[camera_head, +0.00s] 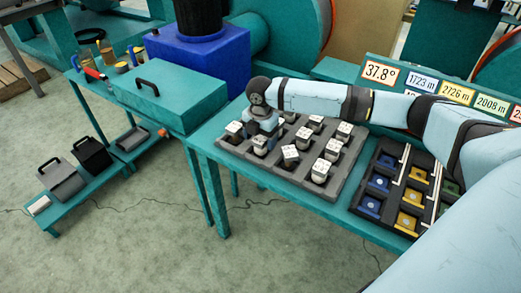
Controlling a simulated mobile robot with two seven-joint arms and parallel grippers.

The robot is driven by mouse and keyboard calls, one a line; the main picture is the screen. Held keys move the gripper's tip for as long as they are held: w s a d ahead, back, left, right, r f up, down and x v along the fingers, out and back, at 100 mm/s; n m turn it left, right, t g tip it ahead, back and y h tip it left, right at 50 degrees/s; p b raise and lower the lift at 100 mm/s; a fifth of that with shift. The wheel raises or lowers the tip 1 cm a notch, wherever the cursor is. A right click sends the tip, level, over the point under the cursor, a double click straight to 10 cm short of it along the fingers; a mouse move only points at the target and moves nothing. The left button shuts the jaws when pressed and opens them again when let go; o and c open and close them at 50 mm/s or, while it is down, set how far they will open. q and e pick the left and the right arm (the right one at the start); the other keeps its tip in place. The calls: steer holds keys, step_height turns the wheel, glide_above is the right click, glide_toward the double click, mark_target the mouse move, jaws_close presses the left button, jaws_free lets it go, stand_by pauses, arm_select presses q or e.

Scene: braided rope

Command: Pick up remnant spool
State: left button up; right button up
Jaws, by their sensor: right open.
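Several small white-topped pieces, possibly spools (333,149), stand in rows in a dark grey tray (290,184) on the teal table. I cannot tell which one is the remnant spool. My right arm reaches in from the right, and my right gripper (261,140) points down over the tray's left back part. It is open, close above or among the pieces there. The fingertips are small and dark, and I cannot tell whether they touch a piece. The wrist and arm hide part of the tray's back rows. My left gripper is not in view.
Right of the tray is a dark rack (388,232) with blue, yellow and green compartments. A row of number signs (422,82) stands behind. A teal case (165,95) sits left on another bench. A low bench (80,192) with dark bins stands on the floor.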

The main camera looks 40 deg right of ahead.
mark_target(260, 138)
steer(key=shift+f, duration=0.6)
steer(key=c, duration=1.1)
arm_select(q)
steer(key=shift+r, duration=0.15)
arm_select(e)
steer(key=shift+c, duration=0.2)
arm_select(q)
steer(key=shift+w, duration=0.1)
arm_select(e)
steer(key=shift+r, duration=0.1)
arm_select(q)
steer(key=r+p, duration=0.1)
steer(key=p, duration=0.2)
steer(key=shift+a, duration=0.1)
arm_select(e)
step_height(260, 138, up, 20)
